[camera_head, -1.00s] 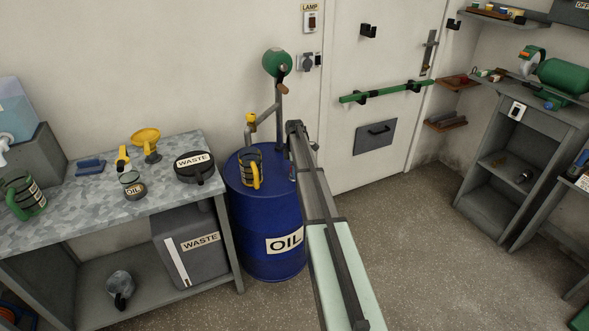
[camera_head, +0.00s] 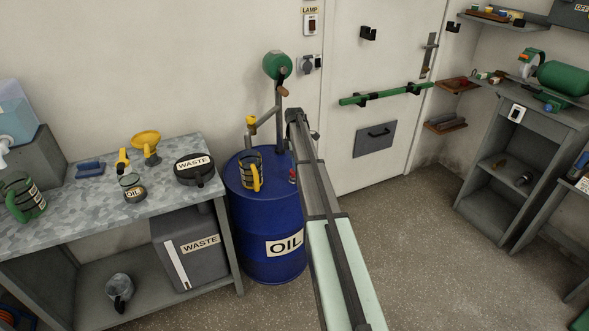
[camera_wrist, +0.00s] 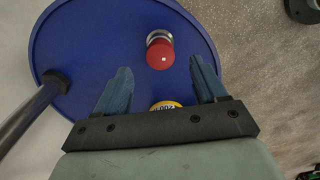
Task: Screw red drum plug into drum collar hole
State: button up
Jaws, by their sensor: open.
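The red drum plug (camera_wrist: 160,55) sits at a grey metal collar (camera_wrist: 157,36) on top of the blue oil drum (camera_wrist: 90,30) in the wrist view. How deep it sits in the collar hole cannot be told. In the head view the plug (camera_head: 292,176) is a small red spot at the right of the drum's top, and the drum (camera_head: 262,215) stands upright. My gripper (camera_wrist: 162,76) is open and empty above the drum, its two blue fingers spread with the plug ahead of and between their tips. My arm hides the fingers in the head view.
A jug with a yellow handle (camera_head: 250,170) stands on the drum left of the plug. A pump pipe (camera_head: 279,118) rises behind it. The workbench (camera_head: 90,225) is close on the left. The floor to the right (camera_head: 430,250) is clear.

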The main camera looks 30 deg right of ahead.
aim_at(294, 175)
notch_tip(294, 175, up, 7)
jog(key=shift+r, duration=0.2)
dwell(1.3)
notch_tip(294, 175, down, 14)
jog(key=n, duration=1)
jog(key=shift+f, duration=0.15)
dwell(0.4)
jog(key=c, duration=1.2)
jog(key=shift+o, duration=0.2)
jog(key=shift+m, duration=0.8)
